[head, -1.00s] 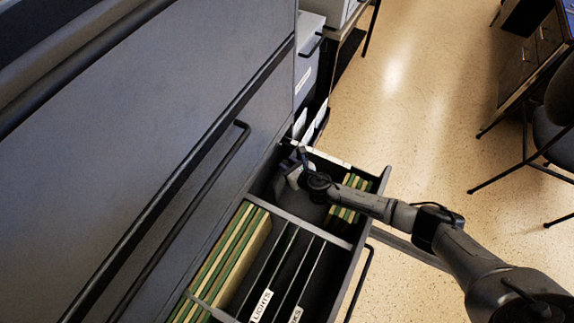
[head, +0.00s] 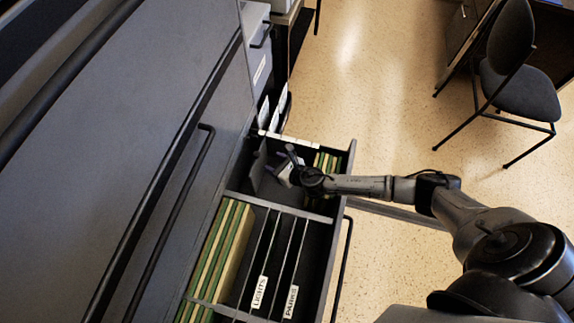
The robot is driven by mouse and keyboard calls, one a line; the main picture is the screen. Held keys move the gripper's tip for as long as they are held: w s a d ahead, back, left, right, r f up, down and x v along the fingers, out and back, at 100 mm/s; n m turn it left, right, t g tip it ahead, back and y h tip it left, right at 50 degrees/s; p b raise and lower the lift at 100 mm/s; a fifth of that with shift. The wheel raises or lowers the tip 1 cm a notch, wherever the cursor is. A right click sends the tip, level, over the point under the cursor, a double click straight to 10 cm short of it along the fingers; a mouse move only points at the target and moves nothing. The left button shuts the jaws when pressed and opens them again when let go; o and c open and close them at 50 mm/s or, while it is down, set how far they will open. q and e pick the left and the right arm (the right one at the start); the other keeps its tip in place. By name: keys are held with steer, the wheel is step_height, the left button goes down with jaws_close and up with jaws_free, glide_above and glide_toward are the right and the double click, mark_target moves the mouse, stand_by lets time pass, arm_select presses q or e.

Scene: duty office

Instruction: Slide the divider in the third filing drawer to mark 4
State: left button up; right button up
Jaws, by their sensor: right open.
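The open filing drawer (head: 341,190) has a cross bar (head: 280,206) between its far and near compartments. My right gripper (head: 286,166) is inside the far compartment, open. A dark grey upright plate (head: 259,164), apparently the divider, stands just left of the gripper's fingers. I cannot tell whether they touch it. A pale strip (head: 288,137) runs along the drawer's far edge; no mark numbers are readable. My right wrist and arm hide part of the far compartment. My left gripper is not in view.
Green and tan folders stand at the far compartment's right (head: 325,160) and the near compartment's left (head: 220,250). Near panels carry labels LIGHTS (head: 259,291) and PARKS (head: 291,301). The cabinet front (head: 90,170) borders the left. A chair (head: 515,85) stands on open floor.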

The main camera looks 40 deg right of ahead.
steer(key=shift+p+v, duration=0.65)
steer(key=shift+v, duration=2.25)
